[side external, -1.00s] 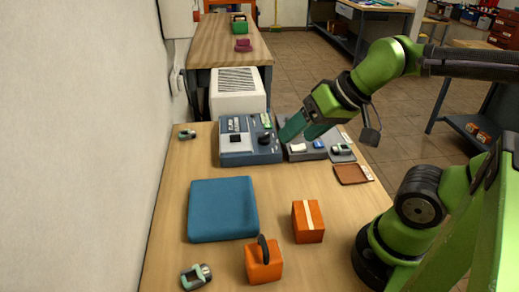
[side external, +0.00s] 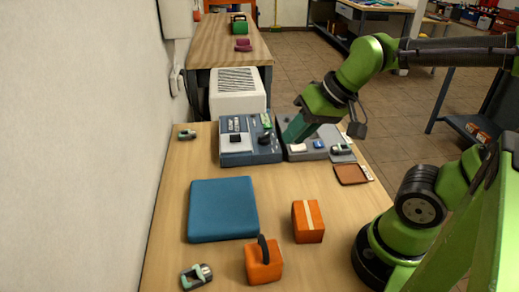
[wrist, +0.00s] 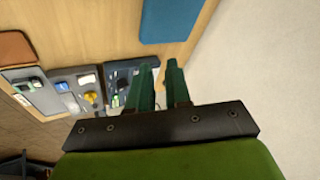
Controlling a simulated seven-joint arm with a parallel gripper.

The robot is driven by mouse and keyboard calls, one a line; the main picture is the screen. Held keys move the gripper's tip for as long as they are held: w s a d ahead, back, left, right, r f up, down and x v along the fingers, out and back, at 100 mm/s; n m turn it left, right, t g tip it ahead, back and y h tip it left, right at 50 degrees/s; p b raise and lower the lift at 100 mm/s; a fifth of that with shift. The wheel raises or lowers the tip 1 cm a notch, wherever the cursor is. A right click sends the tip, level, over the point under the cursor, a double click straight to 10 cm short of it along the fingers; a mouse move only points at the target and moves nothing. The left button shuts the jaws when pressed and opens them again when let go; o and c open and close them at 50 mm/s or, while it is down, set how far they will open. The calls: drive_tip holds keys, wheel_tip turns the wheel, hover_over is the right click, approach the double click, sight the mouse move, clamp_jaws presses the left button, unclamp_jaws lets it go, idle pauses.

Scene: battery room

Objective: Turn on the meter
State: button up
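The blue-grey device (side external: 250,158) that looks like the meter stands at the table's far side. It has a white block, a dark knob and a small green part on top, and is partly behind my fingers in the wrist view (wrist: 112,72). To its right is a lower grey panel (side external: 309,154) with a white and a blue switch; the wrist view shows a yellow knob (wrist: 91,98) on it. My gripper (side external: 288,139) is over the boundary between the two, pointing down. In the wrist view its fingers (wrist: 160,72) stand slightly apart with nothing between them. Contact cannot be told.
A blue pad (side external: 222,210), an orange box (side external: 307,222) and an orange handled block (side external: 264,264) occupy the near table. A white vented unit (side external: 238,92) stands behind. The wall bounds the left.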

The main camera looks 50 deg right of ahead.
drive_tip(key=w+d+m, duration=0.1)
drive_tip(key=w+d+f+m+g, duration=0.1)
drive_tip(key=w+d, duration=0.1)
drive_tip(key=w+d+f+m+g, duration=0.1)
drive_tip(key=w+d+m, duration=0.1)
drive_tip(key=shift+d, duration=0.1)
clamp_jaws()
drive_tip(key=m+g+h, duration=0.3)
drive_tip(key=m+g, duration=0.2)
drive_tip(key=m, duration=1.3)
hover_over(304, 146)
drive_tip(key=w+a, duration=0.1)
drive_tip(key=w, duration=0.1)
drive_tip(key=shift+s+a+f, duration=0.1)
drive_tip(key=shift+s+f, duration=0.05)
drive_tip(key=shift+f, duration=0.35)
drive_tip(key=shift+s+a+f, duration=0.1)
drive_tip(key=shift+f, duration=0.4)
drive_tip(key=f, duration=0.9)
drive_tip(key=s+d+f, duration=0.1)
drive_tip(key=f, duration=0.4)
drive_tip(key=shift+s+d, duration=0.1)
